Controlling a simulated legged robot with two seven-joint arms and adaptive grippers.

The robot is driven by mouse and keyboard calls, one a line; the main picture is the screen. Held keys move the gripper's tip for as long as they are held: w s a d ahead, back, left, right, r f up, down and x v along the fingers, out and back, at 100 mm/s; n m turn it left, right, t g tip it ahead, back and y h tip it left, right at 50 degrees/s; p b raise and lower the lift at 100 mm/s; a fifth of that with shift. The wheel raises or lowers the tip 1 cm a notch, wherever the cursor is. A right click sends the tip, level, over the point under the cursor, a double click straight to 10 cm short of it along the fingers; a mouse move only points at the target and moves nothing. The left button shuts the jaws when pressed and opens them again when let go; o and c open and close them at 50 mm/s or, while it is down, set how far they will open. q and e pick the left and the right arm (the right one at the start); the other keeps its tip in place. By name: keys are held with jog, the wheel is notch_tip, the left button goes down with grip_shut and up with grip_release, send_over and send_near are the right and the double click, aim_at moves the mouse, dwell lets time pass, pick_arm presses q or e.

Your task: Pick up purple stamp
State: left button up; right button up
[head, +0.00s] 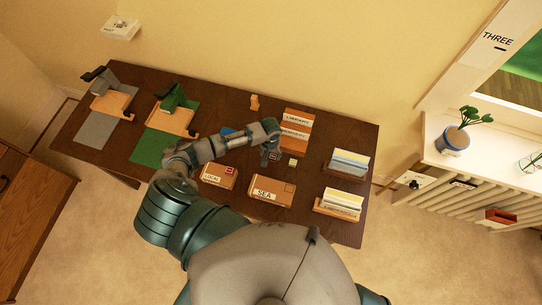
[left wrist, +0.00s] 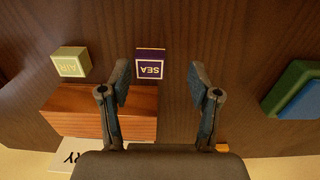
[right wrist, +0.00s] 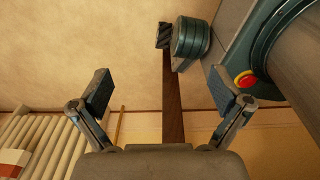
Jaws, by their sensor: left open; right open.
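The purple stamp (left wrist: 150,66), marked SEA, stands on the dark desk in the left wrist view. My left gripper (left wrist: 158,86) is open, and the stamp shows between its fingers, nearer the left one. I cannot tell whether that finger touches it. In the head view my left gripper (head: 272,146) is over the middle of the desk and largely hides the purple stamp. My right gripper (right wrist: 165,92) is open and empty in the right wrist view, away from the desk top, and is not seen in the head view.
A cream-green AIR stamp (left wrist: 71,64) stands beside the purple one. A wooden block (left wrist: 98,114) lies close to both. A green and blue item (left wrist: 297,92) is at the right. LOCAL (head: 217,177) and SEA (head: 272,190) boxes line the desk's front.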

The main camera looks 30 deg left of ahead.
aim_at(273, 157)
pick_arm(q)
jog(key=shift+f, duration=0.65)
jog(key=shift+w+d+f, duration=0.1)
jog(key=shift+d+f, duration=0.1)
jog(key=shift+d, duration=0.25)
jog(key=shift+d+r, duration=0.2)
jog(key=shift+d, duration=0.35)
jog(key=c, duration=0.9)
jog(key=shift+a, duration=0.4)
jog(key=shift+c, duration=0.2)
jog(key=shift+a+f, duration=0.1)
jog(key=shift+a, duration=0.2)
jog(key=shift+c, duration=0.2)
notch_tip(273, 157, up, 2)
jog(key=shift+r, duration=0.1)
jog(key=r, duration=0.8)
jog(key=shift+d, duration=0.35)
pick_arm(e)
jog(key=shift+s+d, duration=0.25)
jog(key=shift+d, duration=0.3)
jog(key=shift+s+d, duration=0.2)
jog(key=shift+d, duration=0.35)
